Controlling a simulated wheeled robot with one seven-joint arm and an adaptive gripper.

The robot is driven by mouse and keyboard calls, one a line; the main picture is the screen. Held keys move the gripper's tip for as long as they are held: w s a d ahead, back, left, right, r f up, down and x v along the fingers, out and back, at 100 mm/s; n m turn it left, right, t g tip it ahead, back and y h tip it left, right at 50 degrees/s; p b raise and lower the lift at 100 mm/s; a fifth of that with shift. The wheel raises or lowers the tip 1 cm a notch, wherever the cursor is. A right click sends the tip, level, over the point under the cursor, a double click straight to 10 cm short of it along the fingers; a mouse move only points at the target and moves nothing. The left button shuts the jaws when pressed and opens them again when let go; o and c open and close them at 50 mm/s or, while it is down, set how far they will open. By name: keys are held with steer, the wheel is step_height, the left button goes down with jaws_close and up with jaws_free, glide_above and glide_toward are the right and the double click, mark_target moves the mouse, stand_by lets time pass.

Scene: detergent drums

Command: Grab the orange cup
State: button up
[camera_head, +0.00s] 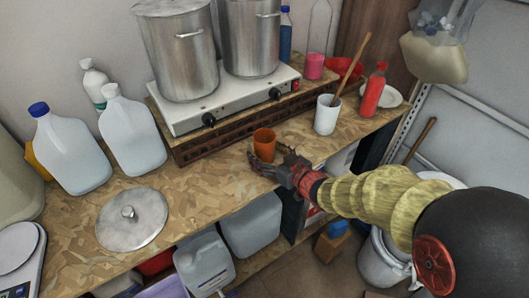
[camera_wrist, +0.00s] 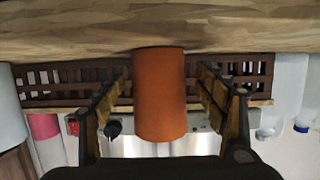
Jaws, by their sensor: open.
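The orange cup (camera_head: 264,143) stands upright on the wooden worktop (camera_head: 205,203), in front of the stove. My gripper (camera_head: 274,163) is low over the worktop's front edge, right at the cup. In the wrist view the orange cup (camera_wrist: 160,95) fills the space between the two fingers of my gripper (camera_wrist: 162,100), with one finger on each side. The picture is upside down there, with the worktop at the top. The fingers are spread, and a gap shows on both sides of the cup. Part of the cup's lower side is hidden by the gripper in the head view.
A stove (camera_head: 220,103) with two steel pots is behind the cup, on a brown slatted base (camera_head: 200,147). A white cup (camera_head: 326,117) with a wooden stick stands to the right, near a red bottle (camera_head: 374,90).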

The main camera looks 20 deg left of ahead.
steer(key=shift+x, duration=0.8)
steer(key=shift+r, duration=0.15)
steer(key=shift+c, duration=0.3)
steer(key=c, duration=1.3)
